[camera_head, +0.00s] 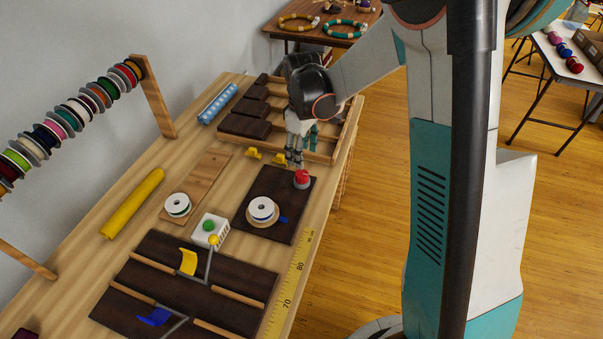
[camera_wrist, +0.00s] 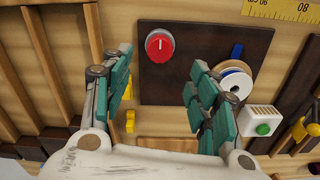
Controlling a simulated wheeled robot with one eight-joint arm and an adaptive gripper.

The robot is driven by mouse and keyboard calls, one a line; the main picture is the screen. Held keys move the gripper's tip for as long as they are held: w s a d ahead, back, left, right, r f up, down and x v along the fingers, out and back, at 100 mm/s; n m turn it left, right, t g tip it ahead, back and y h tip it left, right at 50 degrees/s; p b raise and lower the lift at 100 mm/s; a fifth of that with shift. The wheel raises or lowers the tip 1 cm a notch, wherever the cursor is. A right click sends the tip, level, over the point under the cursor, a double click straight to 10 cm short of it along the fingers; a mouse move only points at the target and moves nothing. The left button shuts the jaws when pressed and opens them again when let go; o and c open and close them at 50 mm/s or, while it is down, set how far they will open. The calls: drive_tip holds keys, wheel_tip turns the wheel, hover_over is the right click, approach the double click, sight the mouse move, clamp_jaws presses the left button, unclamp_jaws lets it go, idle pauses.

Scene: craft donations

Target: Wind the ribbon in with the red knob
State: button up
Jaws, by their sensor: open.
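The red knob (camera_head: 302,179) sits on the far right corner of a dark board (camera_head: 284,226) on the table. In the wrist view the knob (camera_wrist: 160,45) is round with a white mark on its top. A white ribbon spool (camera_head: 263,210) stands on the same board with a blue piece (camera_head: 284,219) beside it. In the wrist view the spool (camera_wrist: 236,82) is partly hidden behind a finger. My gripper (camera_wrist: 163,95) is open and empty, with teal-padded fingers wide apart. It is apart from the knob, which shows between and beyond the fingertips. In the head view my gripper (camera_head: 294,163) hangs just beyond the knob.
A wooden divided tray (camera_head: 322,158) lies beyond the board, under my arm. Small yellow pieces (camera_head: 254,153) lie near it. A white box with a green button (camera_head: 210,229) and a board with yellow and blue levers (camera_head: 233,300) are nearer. A measuring tape (camera_head: 288,290) runs along the table edge.

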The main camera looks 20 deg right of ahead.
sight(302, 174)
wheel_tip(302, 174, down, 9)
drive_tip(key=b, duration=0.2)
drive_tip(key=shift+b, duration=0.3)
drive_tip(key=c, duration=1.1)
